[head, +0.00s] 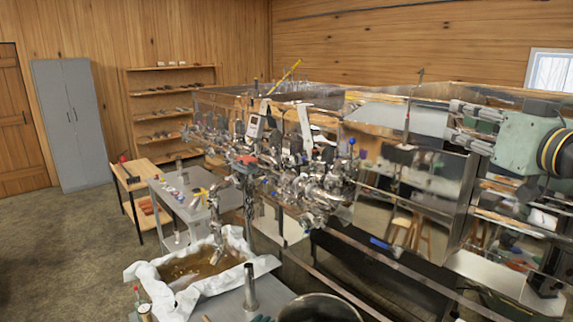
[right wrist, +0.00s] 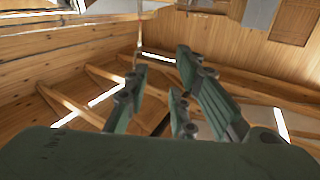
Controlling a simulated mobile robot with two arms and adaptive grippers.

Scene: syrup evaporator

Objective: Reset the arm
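My right gripper (head: 450,119) is at the right edge of the head view, raised in front of the shiny metal evaporator (head: 433,178). Its green body is at the right and its grey fingers point left. The fingers are spread apart with nothing between them. The right wrist view also shows this gripper (right wrist: 161,60) with its green fingers apart and empty, against the wooden ceiling and walls. My left gripper is not in either view.
Valves and pipes (head: 310,180) crowd the evaporator's near end. A cloth-lined basin of brown liquid (head: 143,273) stands at the front, beside a metal pot (head: 318,308). A grey cabinet (head: 72,125) and shelves (head: 129,108) line the back wall. Open floor (head: 60,240) lies at the left.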

